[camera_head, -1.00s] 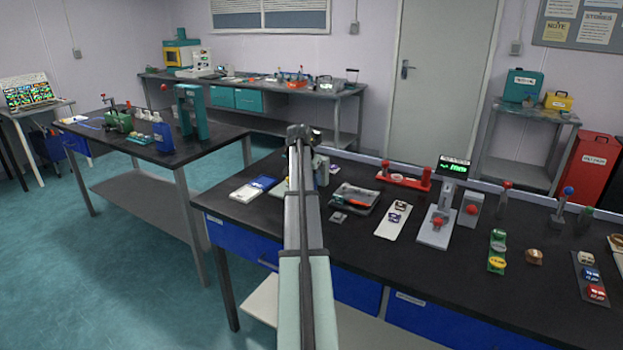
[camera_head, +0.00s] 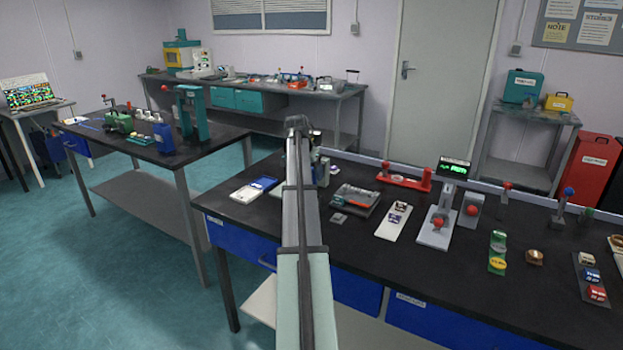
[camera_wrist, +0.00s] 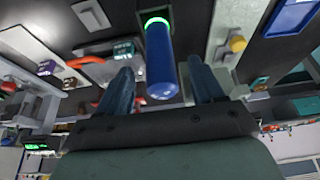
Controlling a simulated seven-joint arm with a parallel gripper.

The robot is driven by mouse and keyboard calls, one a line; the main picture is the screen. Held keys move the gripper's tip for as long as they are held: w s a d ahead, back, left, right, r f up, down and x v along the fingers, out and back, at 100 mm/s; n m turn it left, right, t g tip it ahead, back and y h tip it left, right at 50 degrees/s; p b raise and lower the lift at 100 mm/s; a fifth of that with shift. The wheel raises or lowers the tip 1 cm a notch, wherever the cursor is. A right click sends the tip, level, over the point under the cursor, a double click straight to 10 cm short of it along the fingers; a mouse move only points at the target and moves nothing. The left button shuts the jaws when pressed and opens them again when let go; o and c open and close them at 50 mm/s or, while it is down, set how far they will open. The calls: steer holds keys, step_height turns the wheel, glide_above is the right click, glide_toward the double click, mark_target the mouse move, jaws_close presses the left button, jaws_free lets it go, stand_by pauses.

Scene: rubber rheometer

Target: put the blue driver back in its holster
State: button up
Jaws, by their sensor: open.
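A blue cylinder (camera_wrist: 160,62), which looks like the driver's handle, shows in the wrist view with a bright green ring at its far end. My gripper (camera_wrist: 161,74) is open, with one finger on each side of the cylinder and visible gaps between. In the head view my arm hides the gripper and the driver.
On the black bench (camera_head: 400,268) are a grey tray (camera_head: 355,201), a white strip with samples (camera_head: 394,221), a grey device with a red knob (camera_head: 436,226) and a red stand (camera_head: 404,181). A blue and white pad (camera_head: 254,189) lies left of my arm.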

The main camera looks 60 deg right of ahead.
steer(key=v, duration=0.8)
steer(key=shift+r, duration=0.15)
steer(key=shift+a, duration=0.15)
